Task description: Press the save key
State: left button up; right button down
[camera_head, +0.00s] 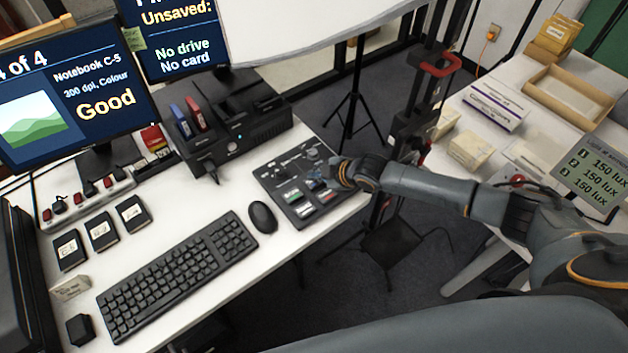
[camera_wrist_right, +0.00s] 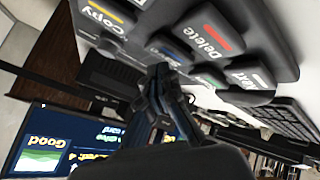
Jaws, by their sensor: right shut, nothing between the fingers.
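A black key panel (camera_head: 268,176) lies at the right end of the desk. In the right wrist view its keys include Copy (camera_wrist_right: 103,18) with a yellow stripe, Delete (camera_wrist_right: 208,40) with a red stripe and one with a white stripe (camera_wrist_right: 248,77). A blue-striped key (camera_wrist_right: 170,52) and a green-striped key (camera_wrist_right: 213,81) are partly hidden; I cannot read a Save label. My right gripper (camera_head: 328,178) is shut and empty over the panel. Its fingertips (camera_wrist_right: 163,76) are close to the blue-striped key; I cannot tell whether they touch. My left gripper is not in view.
A mouse (camera_head: 263,217) and keyboard (camera_head: 177,275) lie left of the panel. A black dock (camera_head: 240,135) with red and blue drives stands behind. One monitor (camera_head: 60,90) reads "Good"; another (camera_head: 180,45) reads "Unsaved", "No drive", "No card". A side table (camera_head: 540,125) holds boxes.

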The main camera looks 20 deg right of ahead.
jog(key=shift+f+b, duration=0.4)
jog(key=shift+f, duration=0.3)
dwell(0.6)
jog(key=shift+r, duration=0.1)
jog(key=shift+r+p, duration=0.85)
jog(key=shift+p, duration=0.05)
notch_tip(320, 180, up, 5)
jog(key=p, duration=0.4)
jog(key=shift+r+p, duration=0.1)
jog(key=shift+p, duration=0.2)
dwell(0.5)
